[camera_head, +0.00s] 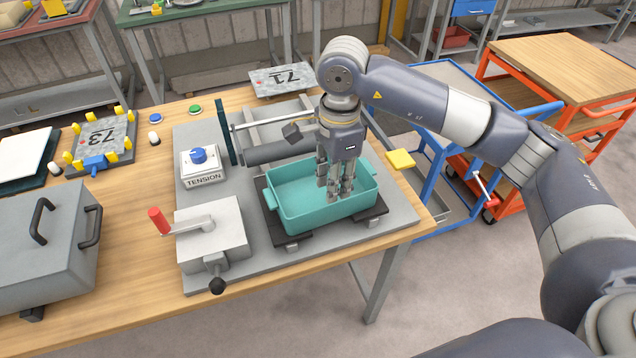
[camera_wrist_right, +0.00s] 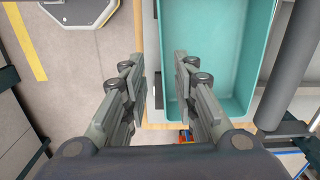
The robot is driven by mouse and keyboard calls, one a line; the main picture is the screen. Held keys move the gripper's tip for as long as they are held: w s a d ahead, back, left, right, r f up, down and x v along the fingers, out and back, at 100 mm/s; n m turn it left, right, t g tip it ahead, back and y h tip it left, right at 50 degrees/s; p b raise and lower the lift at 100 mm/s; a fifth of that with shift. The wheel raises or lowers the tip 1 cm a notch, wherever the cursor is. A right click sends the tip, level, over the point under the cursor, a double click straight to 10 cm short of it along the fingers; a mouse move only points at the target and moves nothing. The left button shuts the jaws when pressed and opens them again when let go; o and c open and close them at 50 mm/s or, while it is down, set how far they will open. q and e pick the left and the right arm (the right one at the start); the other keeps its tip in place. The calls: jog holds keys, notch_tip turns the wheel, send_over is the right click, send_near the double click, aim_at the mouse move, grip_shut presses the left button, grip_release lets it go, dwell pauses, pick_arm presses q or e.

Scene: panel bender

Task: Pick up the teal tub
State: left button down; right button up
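The teal tub (camera_head: 290,215) is an open, empty-looking rectangular container with a small handle at each end. It sits upright on dark supports on a grey plate (camera_head: 400,225) at the table's right end. My right gripper (camera_head: 340,195) points down at the tub, its fingers covering part of the interior and near wall. In the right wrist view, the fingers (camera_wrist_right: 161,75) are apart, with a side wall of the tub (camera_wrist_right: 215,60) in line with the gap. I cannot tell whether they touch it. My left gripper is not in view.
A grey box with a red-handled crank (camera_head: 212,232) and a tension knob box (camera_head: 203,165) stand left of the tub. A dark roller (camera_head: 280,150) lies behind it. A blue-framed cart (camera_head: 440,180) is to the right. Open floor lies in front.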

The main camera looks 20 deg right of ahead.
aim_at(336, 203)
jog(key=f+p, duration=0.1)
jog(key=f, duration=0.2)
jog(key=f+p, duration=0.2)
jog(key=f, duration=0.1)
jog(key=f+p, duration=0.1)
jog(key=f, duration=0.2)
jog(key=shift+w+d+f, duration=0.1)
jog(key=shift+d+f, duration=0.2)
jog(key=shift+d, duration=0.1)
jog(key=shift+w+f, duration=0.1)
jog(key=shift+f, duration=0.35)
grip_shut()
